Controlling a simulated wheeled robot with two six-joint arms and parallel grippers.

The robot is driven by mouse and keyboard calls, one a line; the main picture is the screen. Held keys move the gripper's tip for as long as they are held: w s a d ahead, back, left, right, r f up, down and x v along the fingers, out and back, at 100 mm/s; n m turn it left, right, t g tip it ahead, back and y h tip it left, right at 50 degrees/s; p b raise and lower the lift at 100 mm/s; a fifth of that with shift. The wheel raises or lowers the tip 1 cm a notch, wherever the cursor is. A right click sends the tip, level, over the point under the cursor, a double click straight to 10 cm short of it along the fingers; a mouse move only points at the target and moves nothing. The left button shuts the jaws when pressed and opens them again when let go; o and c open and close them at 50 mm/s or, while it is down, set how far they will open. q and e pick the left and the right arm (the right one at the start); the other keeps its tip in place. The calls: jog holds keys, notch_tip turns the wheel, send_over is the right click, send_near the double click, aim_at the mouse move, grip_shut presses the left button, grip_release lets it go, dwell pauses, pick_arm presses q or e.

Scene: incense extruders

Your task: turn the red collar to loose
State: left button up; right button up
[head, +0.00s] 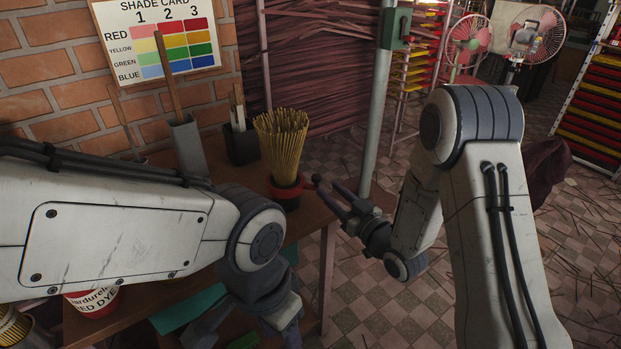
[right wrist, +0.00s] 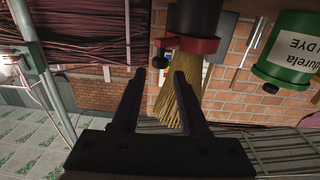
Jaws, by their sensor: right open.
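The red collar (head: 287,187) is wrapped around a dark cylinder on the table, below a fan of yellow incense sticks (head: 281,140).
On the table (head: 312,215) stand a grey holder (head: 188,146) with a wooden stick, a dark holder (head: 241,147) and a red dye tub (head: 95,301). A green dye tub (right wrist: 283,60) shows in the right wrist view. A grey post (head: 378,110) stands behind my right gripper.

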aim_at(315, 175)
jog(key=x, duration=1)
jog(key=shift+a+p, duration=0.1)
jog(key=shift+p, duration=0.2)
grip_shut()
jog(key=shift+w, duration=0.1)
jog(key=shift+d, duration=0.2)
dwell(0.7)
